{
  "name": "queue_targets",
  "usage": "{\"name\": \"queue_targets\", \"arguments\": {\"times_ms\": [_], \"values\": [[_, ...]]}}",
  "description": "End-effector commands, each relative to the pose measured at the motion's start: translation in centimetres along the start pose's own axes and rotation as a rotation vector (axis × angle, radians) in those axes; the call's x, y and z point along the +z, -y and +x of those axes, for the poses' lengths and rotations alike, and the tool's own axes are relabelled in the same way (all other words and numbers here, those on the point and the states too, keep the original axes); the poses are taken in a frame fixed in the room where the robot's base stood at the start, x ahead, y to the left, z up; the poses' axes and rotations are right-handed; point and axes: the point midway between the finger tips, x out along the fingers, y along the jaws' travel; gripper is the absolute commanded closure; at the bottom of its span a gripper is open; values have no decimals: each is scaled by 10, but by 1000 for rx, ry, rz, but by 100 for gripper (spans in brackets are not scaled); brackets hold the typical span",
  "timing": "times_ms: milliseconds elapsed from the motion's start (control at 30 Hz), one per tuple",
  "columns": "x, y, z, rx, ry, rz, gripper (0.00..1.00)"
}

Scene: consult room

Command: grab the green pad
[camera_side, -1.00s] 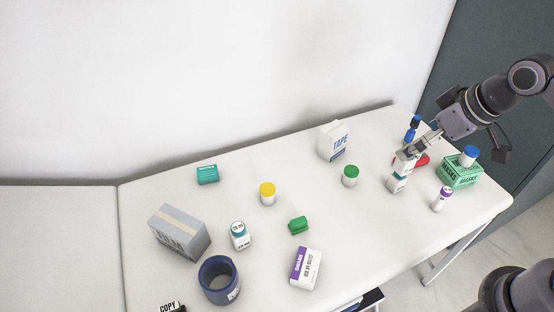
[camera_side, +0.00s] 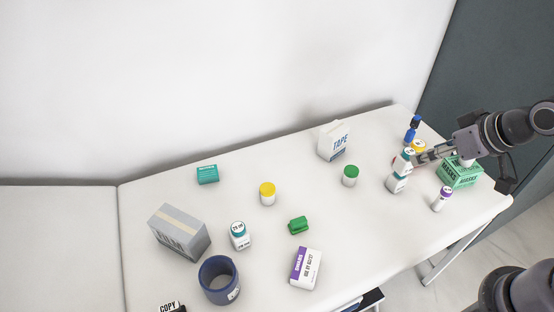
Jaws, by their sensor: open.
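A small bright green block (camera_side: 299,225), which looks like the green pad, lies on the white table, right of centre in the near half. A darker teal box (camera_side: 207,174) lies farther back at the left. My gripper (camera_side: 424,157) is at the right end of the table, far from the green block. It is open, with its fingers pointing left beside a white bottle (camera_side: 397,184) with teal bands. The fingers partly hide what stands behind them, and I cannot tell whether they touch the bottle.
A green masks box (camera_side: 459,173), a purple-capped vial (camera_side: 442,199), a blue bottle (camera_side: 412,130) and a yellow-topped item (camera_side: 418,146) crowd my gripper. A green-capped jar (camera_side: 350,176), tape box (camera_side: 334,141) and swabs box (camera_side: 306,268) stand leftward. Bare table surrounds the green block.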

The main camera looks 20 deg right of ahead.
Motion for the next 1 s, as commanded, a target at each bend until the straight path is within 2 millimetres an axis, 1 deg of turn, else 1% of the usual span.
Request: {"name": "queue_targets", "arguments": {"times_ms": [167, 300, 467, 600, 733, 867, 1000], "values": [[-17, 14, 7, -28, 51, -127, 42], [-34, 32, 20, -64, 113, -287, 42], [-48, 56, 41, -111, 181, -472, 42], [-57, 80, 63, -158, 236, -636, 42], [-61, 103, 86, -204, 285, -786, 42], [-60, 128, 112, -256, 331, -938, 42], [-54, 155, 142, -315, 378, -1099, 42]]}}
